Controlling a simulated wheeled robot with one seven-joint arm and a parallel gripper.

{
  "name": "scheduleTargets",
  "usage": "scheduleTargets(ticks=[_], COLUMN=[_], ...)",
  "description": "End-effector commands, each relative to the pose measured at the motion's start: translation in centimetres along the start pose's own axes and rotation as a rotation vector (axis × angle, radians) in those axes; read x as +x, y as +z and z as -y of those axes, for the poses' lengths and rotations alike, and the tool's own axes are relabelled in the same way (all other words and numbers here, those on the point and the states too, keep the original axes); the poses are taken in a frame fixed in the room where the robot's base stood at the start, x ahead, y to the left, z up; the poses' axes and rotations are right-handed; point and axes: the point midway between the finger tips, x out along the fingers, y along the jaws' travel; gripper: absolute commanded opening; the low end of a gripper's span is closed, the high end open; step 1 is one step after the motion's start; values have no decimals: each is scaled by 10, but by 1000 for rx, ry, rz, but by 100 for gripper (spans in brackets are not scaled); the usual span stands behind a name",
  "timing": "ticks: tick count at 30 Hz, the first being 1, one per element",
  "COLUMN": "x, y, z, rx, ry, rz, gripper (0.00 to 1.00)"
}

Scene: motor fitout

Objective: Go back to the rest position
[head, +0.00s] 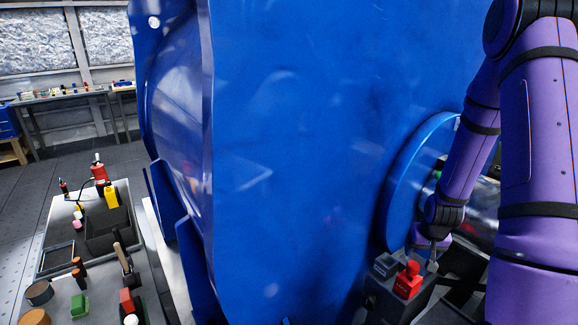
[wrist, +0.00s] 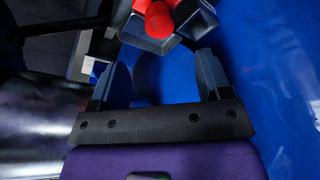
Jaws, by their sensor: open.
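My purple arm reaches down on the right of the head view, and my gripper (head: 432,255) is at its lower end, beside the big blue motor housing (head: 300,150). In the wrist view my gripper (wrist: 160,85) has its two grey fingers spread apart with nothing between them. A red object with a rounded top (head: 408,280) sits in a dark grey holder (head: 372,305) just left of and below my gripper. It also shows in the wrist view (wrist: 158,20), just beyond the fingertips. My gripper appears apart from it.
A round blue flange (head: 415,185) and a metal shaft (head: 482,212) are close to my arm. At left, a grey bench (head: 60,215) carries a red extinguisher-like object (head: 99,172), a yellow item (head: 111,197) and several small parts. Open floor (head: 30,185) lies farther left.

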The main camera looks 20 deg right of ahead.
Motion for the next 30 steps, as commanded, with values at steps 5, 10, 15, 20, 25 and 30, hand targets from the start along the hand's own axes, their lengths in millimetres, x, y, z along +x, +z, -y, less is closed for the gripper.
scheduleTargets(ticks=[5, 10, 15, 20, 25, 30], x=[-18, -68, -125, -177, -231, -281], y=[-7, -19, -23, -18, -5, 17], z=[8, 30, 55, 77, 97, 114], rx=[-18, -61, -109, -153, -198, -242], ry=[-1, -5, -12, -22, -36, -55], rz=[-11, -32, -54, -73, -95, -116], gripper=[71, 71, 71, 71, 71, 71])
